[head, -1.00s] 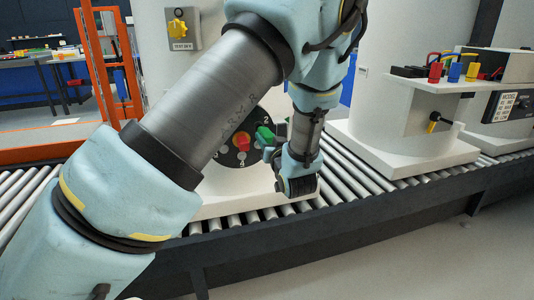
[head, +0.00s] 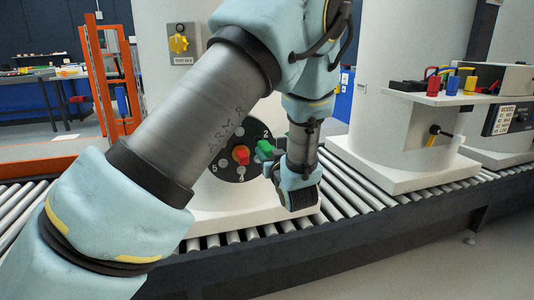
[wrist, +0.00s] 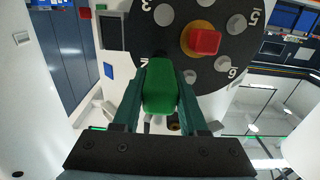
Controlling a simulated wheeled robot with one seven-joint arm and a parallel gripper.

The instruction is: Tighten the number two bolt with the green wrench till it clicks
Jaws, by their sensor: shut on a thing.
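The green wrench (head: 265,150) is at the upper right of a round black bolt plate (head: 228,169) on the white tank, beside the printed 2. My gripper (wrist: 160,95) is shut on the wrench's green handle (wrist: 160,88), which lies between both fingers in the wrist view. The far end of the wrench meets the plate near the top middle of that view. The number two bolt is hidden behind the wrench and gripper, so I cannot tell how it is seated. Other grey bolts, some numbered, ring the red square centre (wrist: 205,41).
The tank stands on a white base on a roller conveyor (head: 360,190) with a dark side rail. A yellow knob box (head: 180,43) is above the plate. Another white unit with a shelf of coloured parts (head: 450,97) stands to the right. An orange frame (head: 100,80) is behind left.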

